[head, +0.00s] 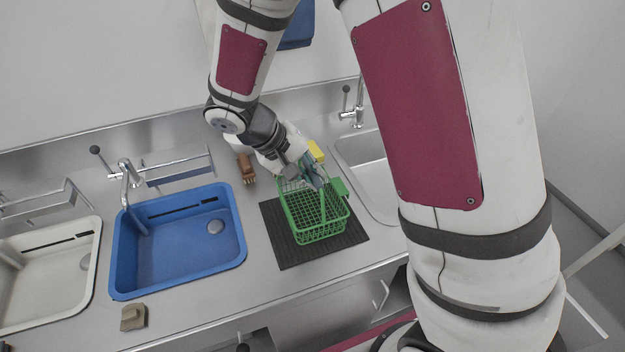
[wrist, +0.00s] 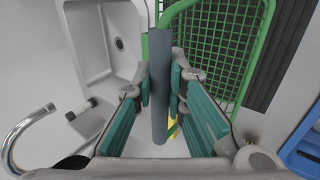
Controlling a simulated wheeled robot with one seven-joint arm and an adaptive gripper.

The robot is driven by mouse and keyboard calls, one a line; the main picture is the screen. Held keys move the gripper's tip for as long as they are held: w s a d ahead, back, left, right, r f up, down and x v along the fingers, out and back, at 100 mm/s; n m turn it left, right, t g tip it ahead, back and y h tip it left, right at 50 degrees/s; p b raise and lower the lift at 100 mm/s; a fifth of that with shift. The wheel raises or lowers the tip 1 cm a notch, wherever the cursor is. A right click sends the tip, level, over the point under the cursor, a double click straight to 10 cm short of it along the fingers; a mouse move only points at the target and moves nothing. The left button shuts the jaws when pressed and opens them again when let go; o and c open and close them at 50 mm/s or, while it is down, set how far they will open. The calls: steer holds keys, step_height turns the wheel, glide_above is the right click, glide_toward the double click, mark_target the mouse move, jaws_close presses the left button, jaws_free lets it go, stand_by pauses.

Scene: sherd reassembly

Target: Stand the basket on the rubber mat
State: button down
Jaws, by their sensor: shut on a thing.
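The green wire basket (head: 322,236) is upright over the dark ribbed rubber mat (head: 284,252) in the head view. I cannot tell whether its base touches the mat. My gripper (head: 311,182) is at the basket's back upper part. In the wrist view, my gripper (wrist: 160,88) is shut on the basket's grey handle grip (wrist: 159,115), with a teal finger on each side. The basket's green mesh (wrist: 222,45) and the mat (wrist: 284,50) also show there. Part of the basket's back is hidden by my gripper.
A blue sink (head: 180,274) is left of the mat, and a pale sink (head: 372,150) is to its right. A brown brush (head: 247,169) and a yellow thing (head: 316,151) lie behind the mat. A brown block (head: 133,317) is at the front left.

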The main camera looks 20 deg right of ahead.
steer(key=shift+s+f, duration=0.1)
steer(key=shift+f, duration=1.3)
steer(key=c, duration=1.6)
jaws_free()
steer(key=shift+c, duration=0.2)
